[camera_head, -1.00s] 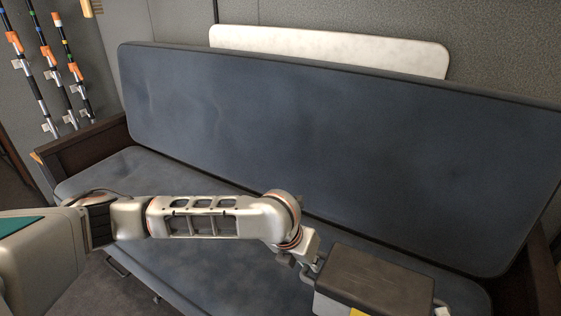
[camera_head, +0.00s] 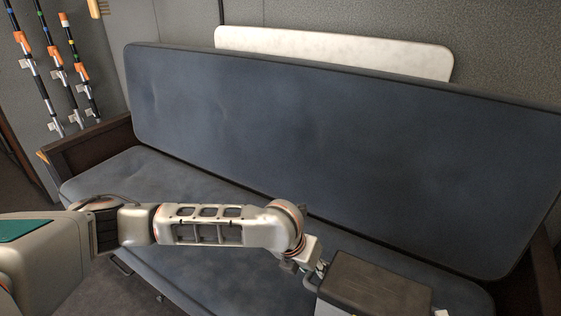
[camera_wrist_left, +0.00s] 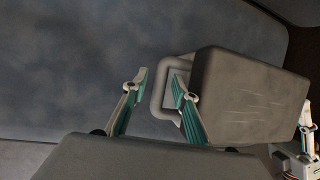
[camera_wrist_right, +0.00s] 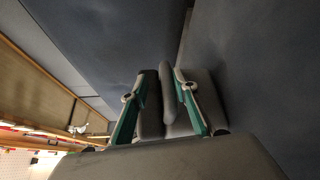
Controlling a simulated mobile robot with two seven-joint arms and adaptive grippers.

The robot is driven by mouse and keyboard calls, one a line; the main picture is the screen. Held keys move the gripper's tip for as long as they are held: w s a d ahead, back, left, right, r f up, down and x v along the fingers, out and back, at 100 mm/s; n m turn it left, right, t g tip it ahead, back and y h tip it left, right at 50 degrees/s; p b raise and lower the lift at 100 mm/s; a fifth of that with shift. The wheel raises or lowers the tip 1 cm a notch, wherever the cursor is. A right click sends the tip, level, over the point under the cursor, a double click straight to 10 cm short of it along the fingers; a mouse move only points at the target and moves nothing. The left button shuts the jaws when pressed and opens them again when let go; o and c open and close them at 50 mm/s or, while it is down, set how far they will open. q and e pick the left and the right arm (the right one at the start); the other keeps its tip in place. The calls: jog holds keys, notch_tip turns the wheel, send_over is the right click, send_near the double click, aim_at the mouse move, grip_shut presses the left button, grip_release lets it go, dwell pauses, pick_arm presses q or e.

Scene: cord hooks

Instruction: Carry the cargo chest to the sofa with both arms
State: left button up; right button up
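The cargo chest (camera_head: 375,285), grey with a dark brown lid, is at the bottom right of the head view, in front of the sofa seat; its underside is hidden, so contact with the seat cannot be told. My left gripper (camera_head: 312,272) is at its left end. In the left wrist view the fingers (camera_wrist_left: 160,82) straddle the grey loop handle (camera_wrist_left: 157,92), one inside the loop, close around the bar. In the right wrist view my right gripper (camera_wrist_right: 160,80) has its fingers either side of the other handle (camera_wrist_right: 168,85). The blue-grey sofa (camera_head: 330,150) fills the head view.
The sofa's dark wooden armrest (camera_head: 90,148) stands at the left, with fishing rods (camera_head: 60,70) on the wall beyond it. A white panel (camera_head: 335,52) shows behind the backrest. The seat (camera_head: 120,172) looks bare left of the chest.

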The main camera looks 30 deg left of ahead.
pick_arm(q)
jog(key=shift+s+f, duration=0.1)
jog(key=shift+f, duration=0.15)
pick_arm(e)
jog(key=shift+f, duration=0.3)
pick_arm(q)
jog(key=shift+r, duration=0.1)
pick_arm(e)
jog(key=shift+s, duration=0.1)
notch_tip(320, 180, up, 10)
jog(key=shift+f, duration=0.25)
pick_arm(q)
jog(key=v, duration=1.2)
pick_arm(e)
jog(key=shift+r, duration=0.45)
jog(key=shift+f, duration=0.15)
